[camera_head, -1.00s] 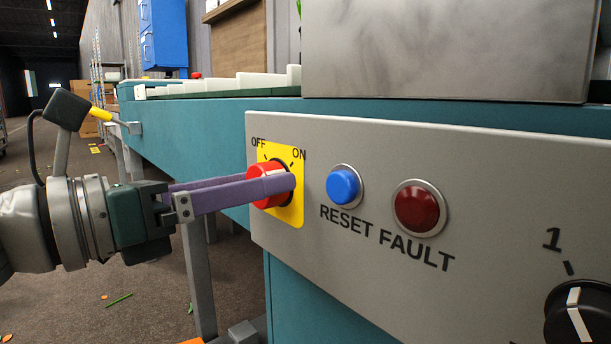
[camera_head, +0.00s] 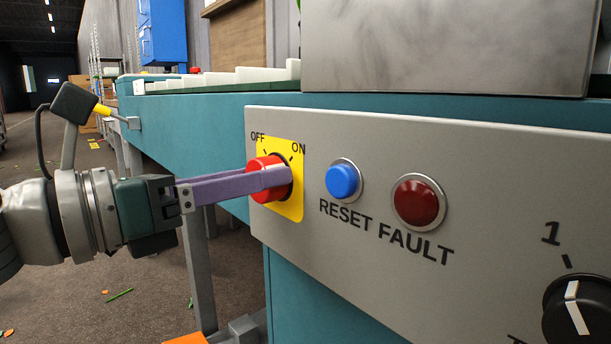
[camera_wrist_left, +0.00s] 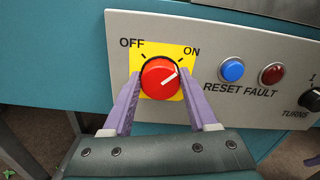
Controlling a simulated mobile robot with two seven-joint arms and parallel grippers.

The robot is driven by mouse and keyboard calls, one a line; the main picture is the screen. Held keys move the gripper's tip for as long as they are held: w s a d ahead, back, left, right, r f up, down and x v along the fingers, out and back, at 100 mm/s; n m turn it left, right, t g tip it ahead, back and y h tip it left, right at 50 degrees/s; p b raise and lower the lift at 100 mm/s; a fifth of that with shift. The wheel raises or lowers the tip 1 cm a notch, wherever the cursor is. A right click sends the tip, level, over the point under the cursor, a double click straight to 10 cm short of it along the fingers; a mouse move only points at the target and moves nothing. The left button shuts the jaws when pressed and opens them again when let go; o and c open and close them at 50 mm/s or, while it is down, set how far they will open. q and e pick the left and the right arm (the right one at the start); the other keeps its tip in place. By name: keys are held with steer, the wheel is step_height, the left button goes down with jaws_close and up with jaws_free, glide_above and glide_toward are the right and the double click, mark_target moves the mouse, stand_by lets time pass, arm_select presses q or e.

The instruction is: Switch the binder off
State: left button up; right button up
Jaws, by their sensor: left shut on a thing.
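The binder's switch is a round red knob (camera_head: 258,166) on a yellow plate (camera_head: 295,205) marked OFF at upper left and ON at upper right. In the left wrist view, the white line on the red knob (camera_wrist_left: 155,85) points up and right, toward ON. My left gripper (camera_head: 275,180) has its purple fingers shut on the knob, one on each side, as the left wrist view (camera_wrist_left: 160,79) also shows. In the head view, the fingers hide part of the knob.
Right of the switch on the grey panel (camera_head: 480,180) are a blue RESET button (camera_head: 343,181), a dark red FAULT light (camera_head: 418,203) and a black dial (camera_head: 585,310). A metal box (camera_head: 440,45) stands above the panel. Open floor (camera_head: 130,285) lies to the left.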

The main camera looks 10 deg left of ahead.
arm_select(q)
steer(key=shift+c, duration=1.3)
steer(key=shift+n, duration=0.4)
steer(key=shift+w+a+f+n+p, duration=0.1)
steer(key=shift+n+p, duration=2.4)
steer(key=shift+n, duration=1.8)
steer(key=shift+a+f+n+p, duration=0.1)
steer(key=shift+n+p, duration=2.4)
steer(key=shift+n, duration=1.8)
